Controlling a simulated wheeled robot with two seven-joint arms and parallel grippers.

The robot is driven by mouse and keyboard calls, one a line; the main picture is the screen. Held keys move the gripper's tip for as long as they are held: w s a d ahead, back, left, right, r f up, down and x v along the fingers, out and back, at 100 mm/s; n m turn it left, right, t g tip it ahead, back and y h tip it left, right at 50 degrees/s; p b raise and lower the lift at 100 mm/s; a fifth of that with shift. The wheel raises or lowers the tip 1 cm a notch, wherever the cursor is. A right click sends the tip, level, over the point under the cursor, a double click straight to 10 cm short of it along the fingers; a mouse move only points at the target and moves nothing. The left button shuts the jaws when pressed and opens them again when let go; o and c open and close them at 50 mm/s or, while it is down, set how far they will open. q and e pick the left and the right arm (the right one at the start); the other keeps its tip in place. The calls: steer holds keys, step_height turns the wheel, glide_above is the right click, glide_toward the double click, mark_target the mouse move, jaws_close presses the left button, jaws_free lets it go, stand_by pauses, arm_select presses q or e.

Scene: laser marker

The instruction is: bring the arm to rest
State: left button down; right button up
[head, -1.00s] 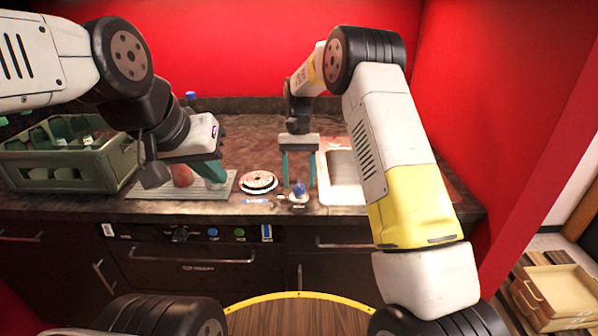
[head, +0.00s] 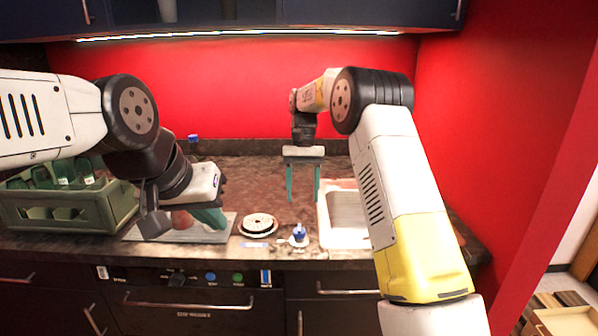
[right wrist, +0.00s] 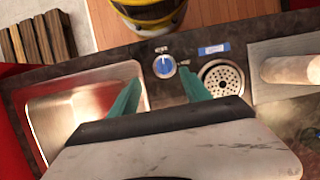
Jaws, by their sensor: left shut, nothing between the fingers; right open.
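My right gripper (head: 303,198) is open and empty. It hangs with its teal fingers pointing down above the counter, behind a blue-topped knob and left of the sink. In the right wrist view its two fingers (right wrist: 160,85) are spread, with nothing between them. My left gripper (head: 210,218) is shut and empty, low over a grey ribbed board (head: 152,226). A reddish rounded thing (head: 181,220) on the board is partly hidden behind it; I cannot tell whether they touch.
A metal sink (head: 347,220) lies right of the blue-topped knob (head: 299,234). A round perforated disc (head: 258,224) sits left of the knob. A green crate (head: 60,212) with bottles stands at left. Dark cabinets (head: 370,12) hang above. The back counter is mostly clear.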

steer(key=s+d+r+t+y, duration=0.1)
steer(key=s+d+r+t, duration=0.1)
steer(key=s+d+r, duration=0.35)
steer(key=s+d+r+t+y, duration=0.1)
steer(key=s+d+r+t, duration=0.2)
steer(key=s+r, duration=0.45)
steer(key=s+d+f+t, duration=0.1)
steer(key=s+d+t, duration=0.1)
steer(key=s, duration=0.6)
steer(key=s+d+t, duration=0.2)
steer(key=s+t, duration=0.1)
steer(key=s, duration=0.5)
steer(key=shift+d+f, duration=0.35)
steer(key=shift+f, duration=0.05)
steer(key=shift+s, duration=0.1)
